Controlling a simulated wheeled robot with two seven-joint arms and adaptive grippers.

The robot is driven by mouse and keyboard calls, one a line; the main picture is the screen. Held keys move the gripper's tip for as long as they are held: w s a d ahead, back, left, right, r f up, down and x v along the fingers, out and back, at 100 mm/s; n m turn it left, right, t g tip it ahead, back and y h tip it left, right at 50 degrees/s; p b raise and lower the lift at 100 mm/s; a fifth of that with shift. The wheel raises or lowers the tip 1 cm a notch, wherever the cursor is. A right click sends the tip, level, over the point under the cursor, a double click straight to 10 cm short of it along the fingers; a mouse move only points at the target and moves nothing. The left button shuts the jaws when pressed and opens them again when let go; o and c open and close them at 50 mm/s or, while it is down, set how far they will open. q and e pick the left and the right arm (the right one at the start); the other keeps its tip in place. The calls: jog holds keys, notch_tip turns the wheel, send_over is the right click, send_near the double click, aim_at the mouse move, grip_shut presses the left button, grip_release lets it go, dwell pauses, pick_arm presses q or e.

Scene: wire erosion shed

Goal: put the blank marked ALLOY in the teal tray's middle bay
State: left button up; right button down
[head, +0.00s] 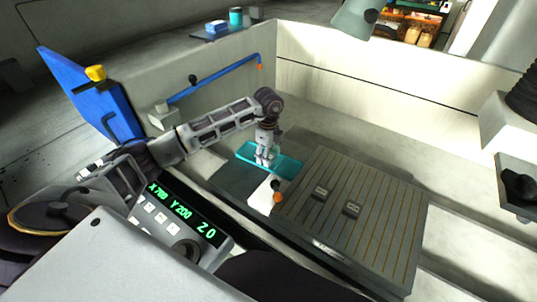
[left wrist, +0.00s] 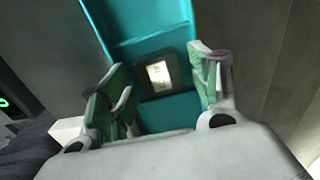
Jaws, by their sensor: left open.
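The teal tray (head: 290,166) lies at the back-left of the slotted plate, and it fills the middle of the left wrist view (left wrist: 108,22). A dark blank (left wrist: 172,61) with a pale label sits in the tray between two cross walls, seemingly in the middle bay. Its lettering is too blurred to read. My left gripper (head: 264,160) is over the tray, and in the left wrist view (left wrist: 158,72) its green-padded fingers are open on either side of the blank, apart from it. Two more blanks, one (head: 320,191) and another (head: 352,208), lie on the slotted plate. My right gripper is not seen.
The slotted plate (head: 375,235) is clear around the two blanks. A white block with an orange knob (head: 277,197) stands in front of the tray. A blue pipe (head: 215,78) runs along the tank wall (head: 370,85). A readout console (head: 180,215) stands at the front left.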

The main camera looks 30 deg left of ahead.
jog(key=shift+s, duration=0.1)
pick_arm(q)
jog(key=shift+r, duration=0.7)
notch_tip(320, 180, up, 11)
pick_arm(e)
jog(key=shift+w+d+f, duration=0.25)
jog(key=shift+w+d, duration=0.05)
pick_arm(q)
jog(key=shift+f, duration=0.1)
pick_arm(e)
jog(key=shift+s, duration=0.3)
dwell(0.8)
